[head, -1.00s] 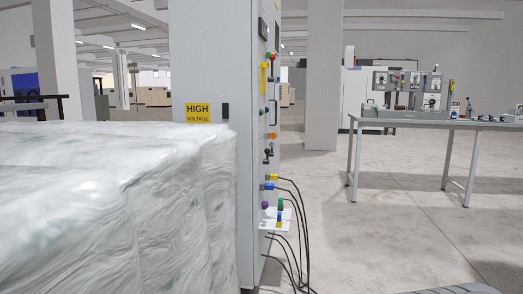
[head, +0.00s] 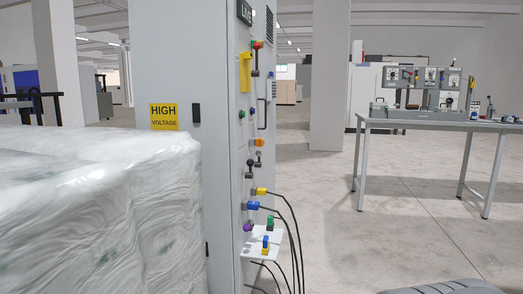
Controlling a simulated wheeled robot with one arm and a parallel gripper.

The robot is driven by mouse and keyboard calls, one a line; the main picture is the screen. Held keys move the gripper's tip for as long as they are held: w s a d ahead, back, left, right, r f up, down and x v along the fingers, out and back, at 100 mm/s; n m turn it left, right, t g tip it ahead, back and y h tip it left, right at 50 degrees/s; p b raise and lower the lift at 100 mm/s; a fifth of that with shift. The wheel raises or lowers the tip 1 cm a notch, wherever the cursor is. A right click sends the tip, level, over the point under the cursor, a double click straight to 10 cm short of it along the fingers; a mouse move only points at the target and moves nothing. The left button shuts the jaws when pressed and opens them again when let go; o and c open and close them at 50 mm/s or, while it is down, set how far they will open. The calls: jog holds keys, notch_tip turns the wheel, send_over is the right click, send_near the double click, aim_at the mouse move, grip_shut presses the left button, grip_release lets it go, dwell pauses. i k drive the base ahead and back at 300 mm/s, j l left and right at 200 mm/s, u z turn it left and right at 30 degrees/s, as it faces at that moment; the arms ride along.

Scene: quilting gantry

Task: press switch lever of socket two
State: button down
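A tall grey cabinet (head: 165,60) carries controls on its narrow right face, seen at a steep angle. Black-knobbed levers (head: 250,164) stick out at mid-height. Below them a yellow plug (head: 260,191) and a blue plug (head: 252,205) sit in the face with black cables hanging from them. A small white shelf (head: 251,251) beneath holds a green piece (head: 270,223) and a blue piece (head: 265,241). I cannot read socket numbers, so I cannot tell which lever belongs to socket two. My gripper is not in view.
Wrapped bales (head: 100,200) stand against the cabinet's left side. A grey table (head: 420,124) with a panel of devices (head: 428,80) stands at the right. A pillar (head: 329,80) rises behind. The floor between cabinet and table is clear apart from cables.

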aim_at(259, 153)
jog(key=i+l+u, duration=0.2)
jog(key=i+l, duration=1.85)
